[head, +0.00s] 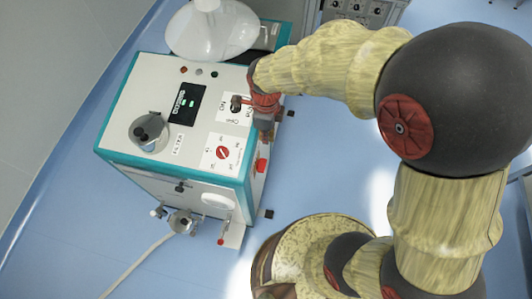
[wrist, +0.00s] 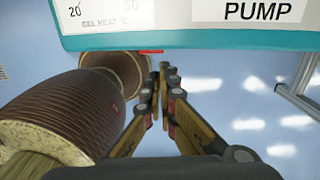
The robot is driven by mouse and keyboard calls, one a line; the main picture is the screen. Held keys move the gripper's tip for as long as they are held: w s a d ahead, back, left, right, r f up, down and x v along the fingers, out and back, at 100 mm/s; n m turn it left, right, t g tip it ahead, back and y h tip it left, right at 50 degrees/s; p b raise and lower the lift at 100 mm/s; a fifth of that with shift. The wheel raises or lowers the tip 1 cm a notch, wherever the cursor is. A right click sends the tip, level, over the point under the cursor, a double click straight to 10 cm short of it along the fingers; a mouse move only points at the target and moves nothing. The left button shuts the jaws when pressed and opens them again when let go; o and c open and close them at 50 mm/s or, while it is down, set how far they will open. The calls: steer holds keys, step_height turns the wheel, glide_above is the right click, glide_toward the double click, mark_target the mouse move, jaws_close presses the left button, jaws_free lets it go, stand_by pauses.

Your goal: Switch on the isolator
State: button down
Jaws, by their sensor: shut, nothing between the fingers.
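The white machine with teal edges (head: 120,125) stands on the floor in the head view. On its top are a red rotary knob (head: 222,152) on a white plate and a plate lettered "ON" (head: 224,105), partly hidden by my wrist. No readable label says which control is the isolator. My gripper (head: 266,135) is beside the machine's right edge, low in the picture of my wrist. In the wrist view my gripper (wrist: 160,88) is shut and empty, its tips over the floor just short of the machine's teal edge (wrist: 200,40). They touch no control.
The wrist view shows labels "PUMP" (wrist: 260,11) and "GEL HEAT". A red box (head: 261,165) is on the machine's side. A red-ended lever (head: 224,230) is at its lower front. A clear hopper (head: 210,30) stands behind. Blue floor lies right.

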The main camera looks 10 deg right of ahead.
mark_target(266, 160)
step_height(266, 160, down, 14)
steer(key=b, duration=0.5)
steer(key=shift+w+d+f+p, duration=0.2)
steer(key=shift+w+p, duration=0.15)
steer(key=shift+p, duration=0.2)
stand_by(0.9)
steer(key=shift+w+f+p, duration=0.4)
steer(key=shift+f+p, duration=0.15)
steer(key=shift+p, duration=0.25)
stand_by(1.1)
steer(key=shift+s+a+r+p, duration=0.2)
steer(key=shift+s+r+p, duration=0.25)
steer(key=shift+s, duration=0.2)
